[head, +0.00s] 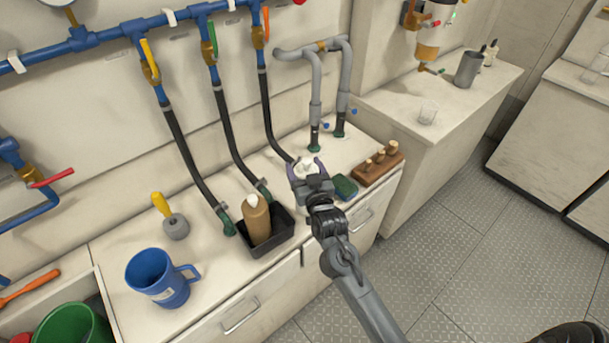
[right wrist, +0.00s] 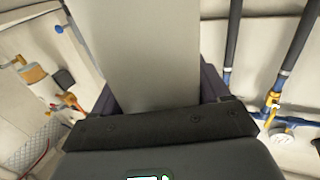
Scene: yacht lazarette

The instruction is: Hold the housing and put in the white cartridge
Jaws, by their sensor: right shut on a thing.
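My right gripper (head: 307,172) is over the back right part of the near counter. Its purple fingers are closed on a white thing that looks like the white cartridge (head: 306,161). In the right wrist view the cartridge (right wrist: 152,50) shows as a broad pale block between the dark fingers; its far end is out of that view. The gripper hides part of it in the head view. I cannot tell whether it touches the counter. I cannot pick out the housing for certain. My left gripper is not in view.
The near counter (head: 115,250) holds a blue jug (head: 160,280), a black tray (head: 268,242) with a brown bottle (head: 257,220), a green sponge (head: 345,187) and a wooden block with pegs (head: 378,165). Dark hoses (head: 182,155) hang behind.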

